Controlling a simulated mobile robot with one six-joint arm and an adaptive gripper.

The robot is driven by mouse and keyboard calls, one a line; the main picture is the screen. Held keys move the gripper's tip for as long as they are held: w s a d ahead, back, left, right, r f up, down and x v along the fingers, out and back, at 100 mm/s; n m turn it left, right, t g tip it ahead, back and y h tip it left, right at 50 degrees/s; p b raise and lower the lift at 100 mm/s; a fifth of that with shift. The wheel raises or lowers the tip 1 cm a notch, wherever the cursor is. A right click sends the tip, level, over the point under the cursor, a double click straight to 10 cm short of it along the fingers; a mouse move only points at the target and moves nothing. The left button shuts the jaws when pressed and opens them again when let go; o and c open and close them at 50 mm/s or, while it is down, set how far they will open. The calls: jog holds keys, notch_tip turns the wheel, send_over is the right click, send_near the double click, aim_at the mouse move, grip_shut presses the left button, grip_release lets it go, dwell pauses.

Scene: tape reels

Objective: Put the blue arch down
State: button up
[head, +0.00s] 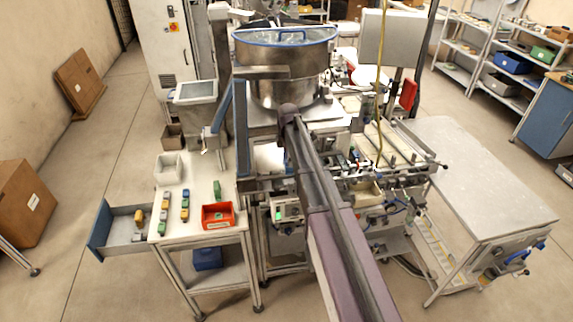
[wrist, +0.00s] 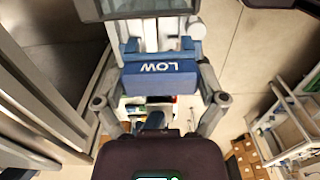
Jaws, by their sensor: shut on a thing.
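The blue arch (wrist: 160,80) shows in the wrist view with white letters reading LOW, upside down in the picture. My gripper (wrist: 160,50) is shut on it, with a finger at its left and right sides. Its far side and any opening under it are hidden. In the head view my arm reaches up the middle of the picture, and I cannot clearly make out the gripper or the held arch there.
A white table (head: 173,226) carries short rows of coloured blocks (head: 185,204), a red bin (head: 217,216), a white bin (head: 168,166) and a green block (head: 217,188). An open drawer (head: 118,240) juts out left. A steel bowl (head: 286,75) stands behind.

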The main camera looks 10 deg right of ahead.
jog(key=shift+w+d+f+b, duration=0.1)
jog(key=shift+w+f+b, duration=0.15)
jog(key=shift+f+b, duration=0.25)
jog(key=shift+w+d+f+b, duration=0.1)
jog(key=shift+w+f+b, duration=0.15)
jog(key=shift+f+b, duration=1.1)
jog(key=shift+f+b, duration=0.6)
jog(key=o, duration=0.8)
jog(key=shift+r, duration=0.2)
notch_tip(320, 180, up, 8)
jog(key=p, duration=0.8)
jog(key=shift+r+p, duration=0.2)
jog(key=shift+p, duration=0.2)
